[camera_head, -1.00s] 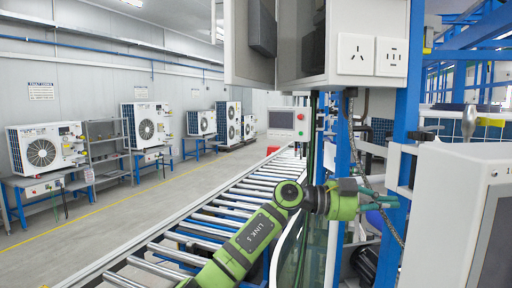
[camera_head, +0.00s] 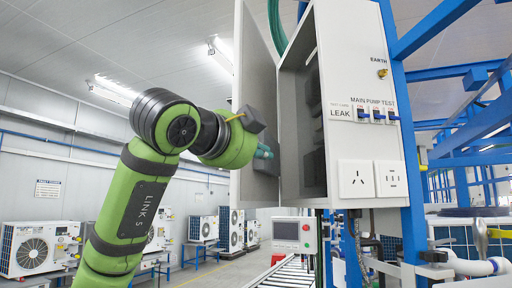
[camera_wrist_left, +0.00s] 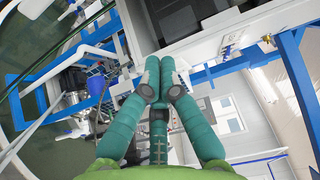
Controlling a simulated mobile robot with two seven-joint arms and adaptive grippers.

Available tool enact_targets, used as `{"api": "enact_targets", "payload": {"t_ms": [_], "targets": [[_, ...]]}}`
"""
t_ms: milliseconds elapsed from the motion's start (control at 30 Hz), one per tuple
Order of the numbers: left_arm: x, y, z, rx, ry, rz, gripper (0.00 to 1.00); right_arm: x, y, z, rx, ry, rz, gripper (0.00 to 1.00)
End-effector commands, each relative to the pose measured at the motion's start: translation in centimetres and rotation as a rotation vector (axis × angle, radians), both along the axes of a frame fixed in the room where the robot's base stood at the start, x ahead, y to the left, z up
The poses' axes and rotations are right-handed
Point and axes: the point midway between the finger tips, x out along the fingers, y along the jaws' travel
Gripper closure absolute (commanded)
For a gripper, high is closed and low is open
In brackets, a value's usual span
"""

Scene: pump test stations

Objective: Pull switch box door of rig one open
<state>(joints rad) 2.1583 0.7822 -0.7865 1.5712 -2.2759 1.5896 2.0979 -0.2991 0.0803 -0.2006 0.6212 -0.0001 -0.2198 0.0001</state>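The switch box (camera_head: 345,110) is a white-grey cabinet on a blue post, with sockets, small switches and "MAIN PUMP TEST" on its front. Its door (camera_head: 256,60) stands open to the left, with a dark gap between it and the box's interior (camera_head: 313,130). My left gripper (camera_head: 264,152) is raised in front of the door's inner face; whether it touches is unclear. In the left wrist view its teal fingers (camera_wrist_left: 160,72) meet at the tips, with nothing seen between them. A white panel (camera_wrist_left: 225,35), likely the box, lies beyond the fingertips. My right gripper is not in view.
A small control panel with a screen (camera_head: 293,232) stands below the box, by a roller conveyor (camera_head: 285,272). Blue frame beams (camera_head: 470,75) fill the right side. Several fan units (camera_head: 35,248) stand along the left wall.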

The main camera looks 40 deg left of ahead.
Motion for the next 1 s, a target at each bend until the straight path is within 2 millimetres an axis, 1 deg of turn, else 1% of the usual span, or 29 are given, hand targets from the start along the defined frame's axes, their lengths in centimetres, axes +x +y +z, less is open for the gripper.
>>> {"api": "enact_targets", "payload": {"t_ms": [33, 333, 400, 600, 733, 1000], "targets": [[1.1, 0.2, 0.5, 0.0, 0.005, 0.002, 1.0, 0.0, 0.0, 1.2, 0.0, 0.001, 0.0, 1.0], [7.7, 0.7, 0.6, -0.001, 0.006, 0.001, 1.0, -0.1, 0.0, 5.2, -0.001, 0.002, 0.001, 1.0], [6.8, 2.1, 0.5, -0.002, -0.001, 0.004, 1.0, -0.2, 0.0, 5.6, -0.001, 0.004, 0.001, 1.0], [5.9, 3.8, 0.2, -0.001, 0.001, 0.0, 1.0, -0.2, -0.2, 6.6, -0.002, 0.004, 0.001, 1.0], [5.7, 4.2, 0.1, -0.001, 0.001, -0.002, 1.0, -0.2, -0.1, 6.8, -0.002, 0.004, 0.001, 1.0], [5.7, 4.2, 0.0, 0.0, 0.001, -0.003, 1.0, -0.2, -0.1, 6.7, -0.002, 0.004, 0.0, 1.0]]}}
